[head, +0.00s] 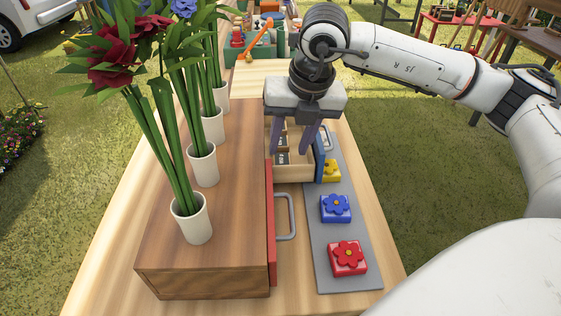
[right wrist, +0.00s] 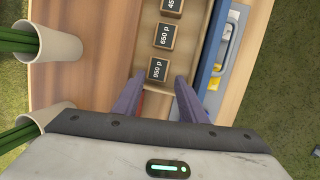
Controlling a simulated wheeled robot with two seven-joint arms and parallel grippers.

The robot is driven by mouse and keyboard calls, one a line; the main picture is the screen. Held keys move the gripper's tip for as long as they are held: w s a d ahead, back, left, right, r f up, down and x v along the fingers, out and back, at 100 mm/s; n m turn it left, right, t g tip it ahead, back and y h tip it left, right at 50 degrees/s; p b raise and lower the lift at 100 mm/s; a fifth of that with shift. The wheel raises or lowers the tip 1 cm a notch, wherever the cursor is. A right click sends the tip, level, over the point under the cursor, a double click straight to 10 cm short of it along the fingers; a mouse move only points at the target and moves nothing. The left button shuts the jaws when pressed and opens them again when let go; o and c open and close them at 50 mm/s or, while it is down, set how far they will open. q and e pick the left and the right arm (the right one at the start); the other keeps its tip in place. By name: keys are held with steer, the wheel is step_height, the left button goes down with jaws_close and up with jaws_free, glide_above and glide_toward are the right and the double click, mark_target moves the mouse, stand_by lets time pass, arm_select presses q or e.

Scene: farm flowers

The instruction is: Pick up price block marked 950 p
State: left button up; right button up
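The price block marked 950 p (right wrist: 157,70) is a small wooden block with a dark face in the open drawer (right wrist: 140,40). It is the nearest of the blocks in the right wrist view and also shows in the head view (head: 282,159). My right gripper (right wrist: 160,80) is open, with its purple fingers pointing down over the drawer at either side of this block's near end. In the head view my right gripper (head: 292,148) partly hides the drawer. I cannot tell the exact height of the fingertips. My left gripper is not in view.
Blocks marked 650 p (right wrist: 164,36) and 45-something (right wrist: 172,6) lie farther along the drawer, which has a blue front (head: 319,158). White vases (head: 198,225) with flowers stand on the wooden cabinet. Red (head: 347,257) and blue (head: 336,208) flower blocks sit on a grey mat (head: 345,284).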

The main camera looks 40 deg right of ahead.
mark_target(283, 159)
steer(key=x, duration=0.5)
steer(key=shift+w+f, duration=0.1)
steer(key=shift+w, duration=0.05)
steer(key=c, duration=0.7)
steer(key=shift+c, duration=0.2)
